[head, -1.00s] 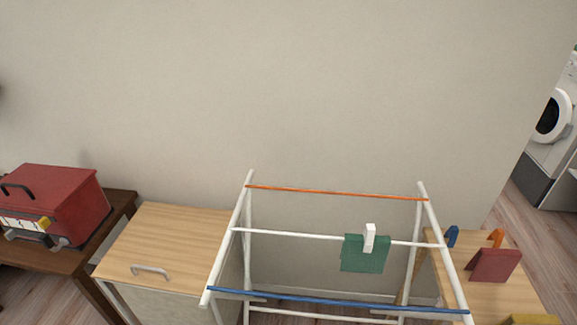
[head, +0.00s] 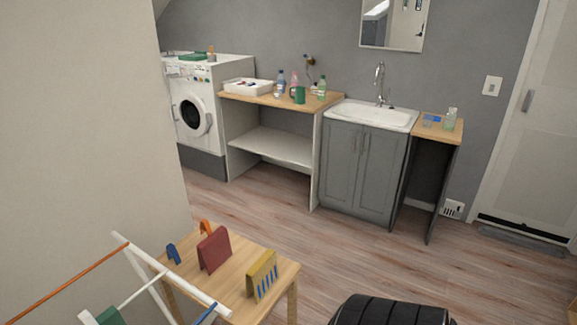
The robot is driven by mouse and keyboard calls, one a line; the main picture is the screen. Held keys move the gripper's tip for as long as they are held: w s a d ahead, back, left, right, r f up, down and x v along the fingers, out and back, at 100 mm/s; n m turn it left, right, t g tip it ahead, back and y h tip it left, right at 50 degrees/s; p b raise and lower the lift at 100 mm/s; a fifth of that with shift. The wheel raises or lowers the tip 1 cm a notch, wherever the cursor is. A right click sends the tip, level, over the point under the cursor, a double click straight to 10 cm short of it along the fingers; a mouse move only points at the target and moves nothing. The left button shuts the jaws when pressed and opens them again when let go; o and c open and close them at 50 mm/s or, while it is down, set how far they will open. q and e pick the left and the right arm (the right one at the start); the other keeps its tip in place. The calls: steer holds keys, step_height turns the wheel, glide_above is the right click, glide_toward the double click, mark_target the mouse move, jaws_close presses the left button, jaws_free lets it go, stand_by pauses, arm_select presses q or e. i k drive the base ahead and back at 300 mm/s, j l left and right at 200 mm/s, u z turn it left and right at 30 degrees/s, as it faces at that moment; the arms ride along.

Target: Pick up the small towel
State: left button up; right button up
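A small green cloth (head: 110,316) hangs on the white drying rack (head: 150,280) at the bottom left of the head view. Only its top shows, with a white clip (head: 88,317) at it; the rest is cut off by the picture's edge. A folded dark red piece (head: 214,250) and a yellow piece with blue stripes (head: 262,276) stand on the small wooden table (head: 233,293) beside the rack. I cannot tell for sure which of these is the small towel. Neither of my grippers is in view.
A blue peg (head: 173,254) and an orange peg (head: 206,227) are on the small table. A washing machine (head: 195,117), a counter (head: 262,99) and a sink cabinet (head: 362,170) line the back wall. The wooden floor (head: 400,262) between is clear.

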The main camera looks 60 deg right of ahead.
mark_target(261, 276)
steer(key=z, duration=1.75)
steer(key=i+l+u, duration=0.1)
steer(key=l+u, duration=0.85)
